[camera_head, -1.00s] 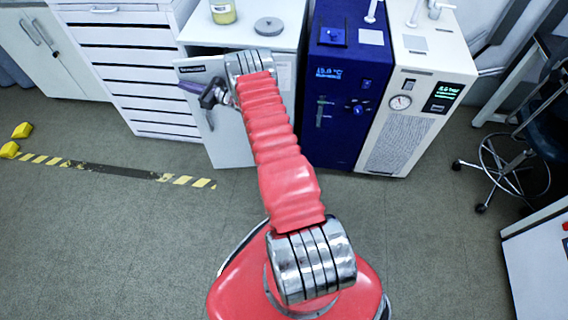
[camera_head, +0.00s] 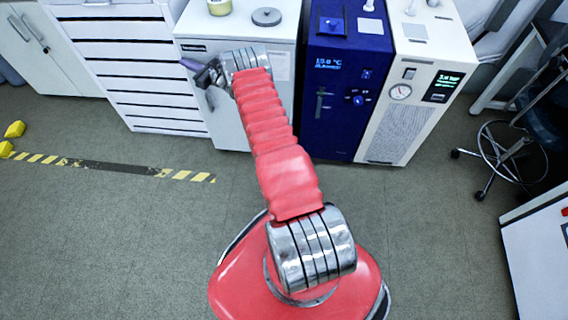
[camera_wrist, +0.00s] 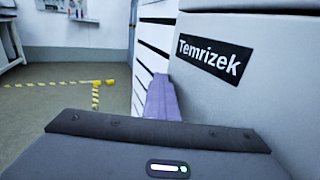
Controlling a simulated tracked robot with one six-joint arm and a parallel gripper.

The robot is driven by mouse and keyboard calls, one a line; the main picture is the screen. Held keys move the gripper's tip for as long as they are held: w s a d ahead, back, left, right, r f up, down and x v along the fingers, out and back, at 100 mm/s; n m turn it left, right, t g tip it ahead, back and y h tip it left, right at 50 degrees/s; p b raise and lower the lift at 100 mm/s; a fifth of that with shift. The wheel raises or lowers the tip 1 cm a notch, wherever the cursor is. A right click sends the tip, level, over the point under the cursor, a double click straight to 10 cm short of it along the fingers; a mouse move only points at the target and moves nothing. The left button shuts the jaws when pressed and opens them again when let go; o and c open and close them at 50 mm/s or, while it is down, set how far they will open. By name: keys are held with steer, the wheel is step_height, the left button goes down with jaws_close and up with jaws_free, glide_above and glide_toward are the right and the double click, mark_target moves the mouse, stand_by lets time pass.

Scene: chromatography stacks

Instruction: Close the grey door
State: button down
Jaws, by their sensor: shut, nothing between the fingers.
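The grey door (camera_head: 228,128) is the front of a low cabinet left of the blue unit. It looks flush with the cabinet front, or nearly so; my arm covers part of it. In the wrist view the door (camera_wrist: 255,85) fills the right side, with a black "Temrizek" label. My gripper (camera_head: 187,63) is at the door's upper left, with its purple fingers together and empty. A purple finger also shows in the wrist view (camera_wrist: 162,100), beside the door's face; I cannot tell whether it touches.
A white drawer stack (camera_head: 135,70) stands left of the cabinet. The blue unit (camera_head: 335,125) and a white unit with a gauge (camera_head: 405,120) stand to the right. A jar (camera_head: 219,6) and a grey disc (camera_head: 266,17) sit on the cabinet top. The floor in front is clear.

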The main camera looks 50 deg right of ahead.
stand_by(0.3)
steer(key=s+a, duration=0.8)
steer(key=a, duration=0.3)
steer(key=shift+a, duration=0.3)
steer(key=shift+w+f, duration=0.1)
steer(key=shift+f, duration=0.05)
stand_by(0.3)
